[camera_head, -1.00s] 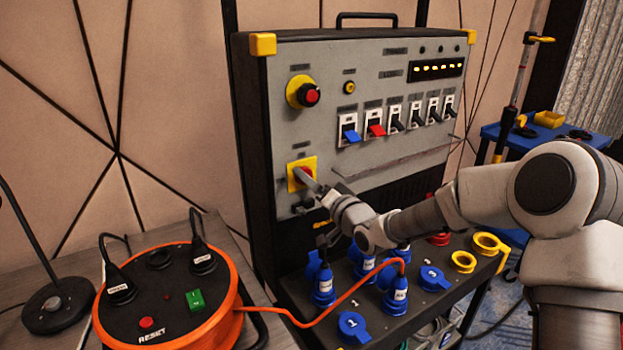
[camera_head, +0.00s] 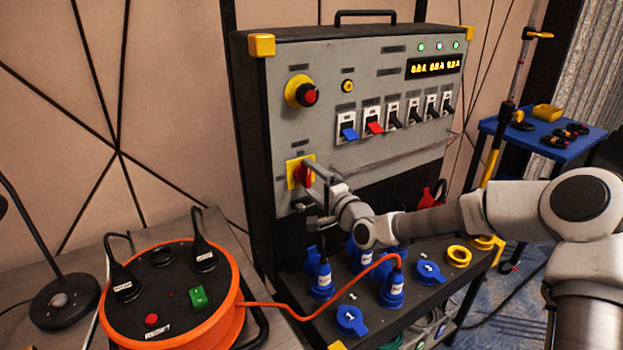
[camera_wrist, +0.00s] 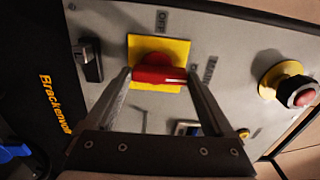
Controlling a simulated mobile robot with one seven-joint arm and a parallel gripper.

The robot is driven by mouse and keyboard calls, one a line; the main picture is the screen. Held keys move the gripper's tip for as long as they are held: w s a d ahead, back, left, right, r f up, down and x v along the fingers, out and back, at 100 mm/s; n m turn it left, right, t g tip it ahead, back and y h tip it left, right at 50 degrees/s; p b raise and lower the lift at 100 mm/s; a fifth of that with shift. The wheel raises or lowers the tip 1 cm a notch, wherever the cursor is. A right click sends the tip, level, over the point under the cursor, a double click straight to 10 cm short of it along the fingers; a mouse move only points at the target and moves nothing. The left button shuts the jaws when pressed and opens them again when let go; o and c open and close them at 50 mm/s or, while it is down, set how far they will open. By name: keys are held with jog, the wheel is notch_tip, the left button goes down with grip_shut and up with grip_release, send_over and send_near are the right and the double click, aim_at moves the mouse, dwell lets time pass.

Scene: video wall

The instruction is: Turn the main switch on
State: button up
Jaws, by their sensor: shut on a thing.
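The main switch (camera_head: 303,175) is a red rotary knob on a yellow square plate, low on the left of the grey panel. My gripper (camera_head: 312,180) is at the switch, its fingers reaching in from the right. In the wrist view, the red knob's bar (camera_wrist: 158,75) lies crosswise on its yellow plate (camera_wrist: 172,47). The fingers of my gripper (camera_wrist: 160,76) are shut on the bar, one at each end. An OFF label (camera_wrist: 162,20) shows beyond the plate. Three small lamps (camera_head: 438,45) on the panel glow, and the display (camera_head: 434,67) shows yellow digits.
A red emergency button (camera_head: 310,97) on a yellow base is above the switch. Blue plugs (camera_head: 323,278) stand below my wrist. An orange cable reel (camera_head: 180,300) is front left, its orange cable crossing to a plug.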

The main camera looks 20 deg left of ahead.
jog(key=shift+m, duration=0.3)
jog(key=o, duration=1.1)
jog(key=p+v, duration=0.2)
jog(key=v, duration=1.5)
jog(key=shift+s+d, duration=0.15)
jog(key=shift+s, duration=0.1)
